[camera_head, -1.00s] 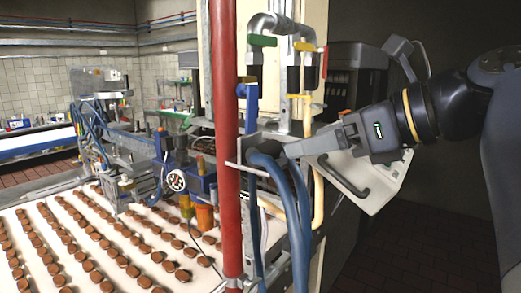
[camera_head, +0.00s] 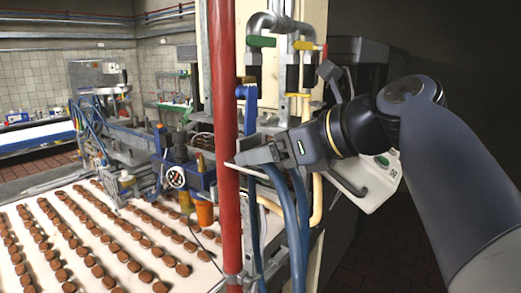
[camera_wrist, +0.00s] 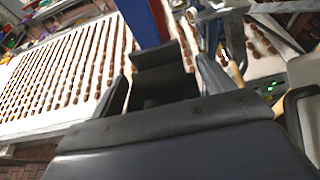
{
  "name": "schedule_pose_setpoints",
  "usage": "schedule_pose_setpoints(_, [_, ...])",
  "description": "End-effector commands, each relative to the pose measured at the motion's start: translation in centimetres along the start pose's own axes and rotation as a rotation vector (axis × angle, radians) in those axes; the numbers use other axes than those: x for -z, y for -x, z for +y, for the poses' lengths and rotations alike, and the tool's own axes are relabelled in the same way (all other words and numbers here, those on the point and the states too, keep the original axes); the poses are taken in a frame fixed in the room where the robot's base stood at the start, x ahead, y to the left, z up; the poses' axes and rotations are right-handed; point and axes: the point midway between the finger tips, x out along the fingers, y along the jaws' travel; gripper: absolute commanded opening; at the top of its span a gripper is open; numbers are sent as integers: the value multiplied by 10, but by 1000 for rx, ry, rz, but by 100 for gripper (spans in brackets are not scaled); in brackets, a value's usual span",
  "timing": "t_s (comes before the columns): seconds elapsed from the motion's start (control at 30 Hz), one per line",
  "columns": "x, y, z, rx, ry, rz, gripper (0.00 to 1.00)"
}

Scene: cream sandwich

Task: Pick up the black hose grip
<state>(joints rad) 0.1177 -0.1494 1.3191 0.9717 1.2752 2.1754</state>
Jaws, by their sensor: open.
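My gripper (camera_head: 246,158) points left beside the red pole, at the top of the blue hoses (camera_head: 292,205), and covers their upper ends. It is open; in the wrist view (camera_wrist: 165,90) its dark fingers point away from me. A dark boxy shape (camera_wrist: 165,72) shows between them there; I cannot tell whether it is the black hose grip or part of my gripper. I cannot pick out the hose grip for certain in the head view. Nothing is clearly held.
The red pole (camera_head: 223,120) stands right beside my fingertips. Pipes with a green handle (camera_head: 261,41) and black fittings hang above. A white panel with a black handle (camera_head: 372,180) is behind my wrist. A conveyor (camera_head: 20,210) with many brown biscuits lies left.

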Motion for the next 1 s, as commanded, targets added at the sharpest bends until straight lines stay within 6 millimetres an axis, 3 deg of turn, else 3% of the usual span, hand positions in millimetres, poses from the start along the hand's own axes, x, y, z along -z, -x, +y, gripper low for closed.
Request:
schedule_pose_setpoints(0.3, [0, -3, 0, 0, 1, 0, 76])
schedule_pose_setpoints(0.9, [0, -3, 0, 0, 1, 0, 27])
schedule_pose_setpoints(1.0, [0, -3, 0, 0, 1, -1, 27])
